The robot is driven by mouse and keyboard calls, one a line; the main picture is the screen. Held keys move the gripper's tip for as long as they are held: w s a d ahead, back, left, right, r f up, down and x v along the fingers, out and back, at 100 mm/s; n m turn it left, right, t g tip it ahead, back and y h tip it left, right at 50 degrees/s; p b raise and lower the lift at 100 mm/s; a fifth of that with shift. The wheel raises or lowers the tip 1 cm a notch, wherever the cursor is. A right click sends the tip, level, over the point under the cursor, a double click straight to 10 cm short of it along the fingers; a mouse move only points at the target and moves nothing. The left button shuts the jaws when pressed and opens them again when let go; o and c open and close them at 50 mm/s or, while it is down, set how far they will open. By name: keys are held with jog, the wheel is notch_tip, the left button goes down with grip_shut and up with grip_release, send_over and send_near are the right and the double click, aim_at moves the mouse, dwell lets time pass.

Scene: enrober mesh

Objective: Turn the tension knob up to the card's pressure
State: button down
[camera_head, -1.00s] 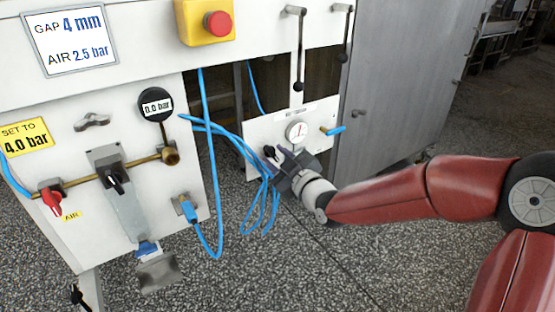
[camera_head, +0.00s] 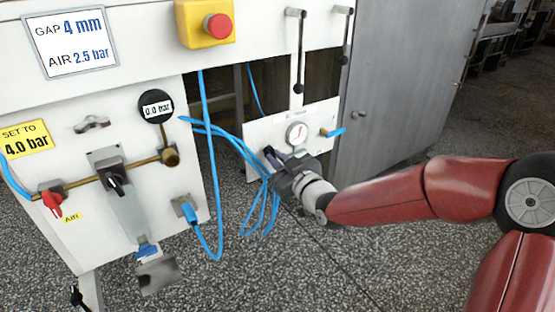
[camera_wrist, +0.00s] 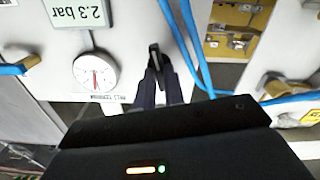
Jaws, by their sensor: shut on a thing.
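The white card (camera_head: 72,40) at the upper left of the head view reads GAP 4 mm and AIR 2.5 bar. My gripper (camera_head: 275,162) is at the low white panel (camera_head: 262,138), below the round gauge (camera_head: 297,133). In the wrist view, the fingers of my gripper (camera_wrist: 158,88) are shut on the dark tension knob (camera_wrist: 154,57), mostly hidden between them. Beside it, the gauge (camera_wrist: 96,72) has a red needle, and an upside-down readout (camera_wrist: 76,12) shows 2.3 bar. A partly covered tension label (camera_wrist: 108,99) lies by the knob.
Blue hoses (camera_head: 212,160) hang close to my gripper's left. A yellow label (camera_head: 24,139) says SET TO 4.0 bar, and a black dial (camera_head: 156,105) reads 0.0 bar. A grey cabinet (camera_head: 400,80) stands to the right.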

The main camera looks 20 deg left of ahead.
jog(key=shift+m, duration=0.3)
jog(key=c, duration=1.5)
grip_release()
jog(key=p+v, duration=0.1)
jog(key=v, duration=0.7)
